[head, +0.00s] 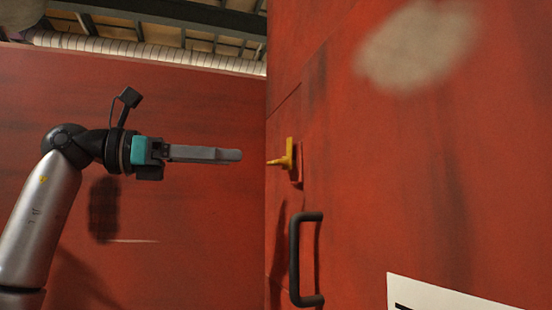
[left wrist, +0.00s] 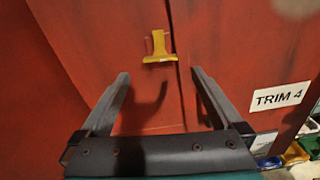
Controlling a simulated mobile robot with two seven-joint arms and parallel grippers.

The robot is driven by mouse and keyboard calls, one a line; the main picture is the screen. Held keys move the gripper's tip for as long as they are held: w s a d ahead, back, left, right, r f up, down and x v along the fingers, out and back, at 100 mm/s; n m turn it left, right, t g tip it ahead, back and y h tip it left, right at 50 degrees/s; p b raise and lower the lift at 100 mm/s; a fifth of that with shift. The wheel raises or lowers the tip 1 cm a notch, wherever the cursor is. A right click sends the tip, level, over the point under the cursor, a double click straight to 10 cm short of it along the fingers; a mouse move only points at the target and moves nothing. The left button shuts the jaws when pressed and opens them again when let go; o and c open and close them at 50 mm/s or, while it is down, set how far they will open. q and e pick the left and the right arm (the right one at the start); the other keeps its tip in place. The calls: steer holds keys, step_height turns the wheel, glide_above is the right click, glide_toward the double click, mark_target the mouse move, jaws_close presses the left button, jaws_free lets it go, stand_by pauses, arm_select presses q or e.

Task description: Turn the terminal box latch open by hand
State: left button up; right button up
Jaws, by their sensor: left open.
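The yellow latch (head: 288,158) sits on the red box front near its left edge in the head view. In the left wrist view the latch (left wrist: 159,48) shows as a yellow T shape beside a vertical seam, beyond the fingertips. My left gripper (head: 240,155) points right at about the latch's height, with a gap between fingertips and latch. In the left wrist view the left gripper (left wrist: 160,74) is open and empty, its fingers spread to either side below the latch. My right gripper is in neither view.
A black bar handle (head: 305,260) stands out from the red front below the latch. A white label reading TRIM 4 (left wrist: 279,97) is at the right in the wrist view. Several coloured bins (left wrist: 295,152) lie low at the right. A ribbed duct (head: 150,50) runs overhead.

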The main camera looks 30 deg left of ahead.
mark_target(275, 161)
arm_select(q)
steer(key=shift+p+x, duration=0.8)
steer(key=shift+x, duration=4)
steer(key=shift+c, duration=0.2)
